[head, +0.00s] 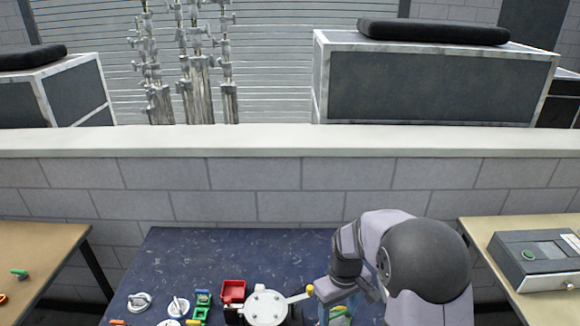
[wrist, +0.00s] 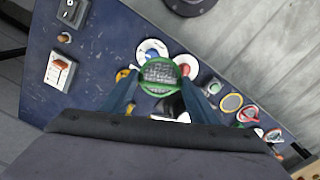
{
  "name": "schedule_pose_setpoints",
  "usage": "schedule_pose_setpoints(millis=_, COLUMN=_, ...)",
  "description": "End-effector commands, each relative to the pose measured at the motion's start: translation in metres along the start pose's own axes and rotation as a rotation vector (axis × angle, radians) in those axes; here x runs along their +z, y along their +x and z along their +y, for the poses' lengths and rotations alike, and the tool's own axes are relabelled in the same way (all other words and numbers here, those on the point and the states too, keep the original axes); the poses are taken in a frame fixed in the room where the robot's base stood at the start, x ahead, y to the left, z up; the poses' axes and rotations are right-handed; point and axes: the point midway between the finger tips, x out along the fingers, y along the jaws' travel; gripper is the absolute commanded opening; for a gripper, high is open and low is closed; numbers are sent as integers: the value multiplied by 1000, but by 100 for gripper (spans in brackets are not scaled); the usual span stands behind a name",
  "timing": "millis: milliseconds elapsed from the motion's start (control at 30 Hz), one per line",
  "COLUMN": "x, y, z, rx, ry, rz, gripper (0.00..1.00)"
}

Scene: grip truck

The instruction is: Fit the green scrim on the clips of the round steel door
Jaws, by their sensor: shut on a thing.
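The green scrim (wrist: 160,73), a green ring with grey mesh, is between the two blue fingers of my gripper (wrist: 158,84) in the wrist view. My gripper is shut on it, with a finger at each side of the ring. In the head view my gripper (head: 338,308) is at the bottom, partly hidden by my arm, with a bit of green at its fingers. Left of it is a round pale steel plate (head: 267,307) with an arm ending in a yellow knob; I cannot tell if this is the round steel door. Its clips are not clear.
The blue table holds a red tray (head: 233,291), green pieces (head: 201,308) and white discs (head: 179,307) left of the plate. In the wrist view, a yellow ring (wrist: 231,102) and other rings lie at right. The table's back left is clear.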

Motion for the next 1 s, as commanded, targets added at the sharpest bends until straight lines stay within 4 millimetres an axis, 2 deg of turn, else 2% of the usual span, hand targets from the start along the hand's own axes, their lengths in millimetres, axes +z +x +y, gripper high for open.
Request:
schedule_pose_setpoints(millis=200, x=30, y=-2, z=9, rx=1, ry=302, rz=0, gripper=32)
schedule_pose_setpoints(millis=333, x=38, y=-2, z=10, rx=1, ry=401, rz=0, gripper=32)
schedule_pose_setpoints(millis=533, x=43, y=-1, z=11, rx=1, ry=455, rz=-1, gripper=32)
schedule_pose_setpoints(millis=767, x=40, y=-2, z=10, rx=1, ry=447, rz=0, gripper=32)
schedule_pose_setpoints(millis=867, x=30, y=-2, z=8, rx=1, ry=428, rz=1, gripper=32)
schedule_pose_setpoints(millis=1000, x=4, y=-1, z=2, rx=1, ry=373, rz=1, gripper=32)
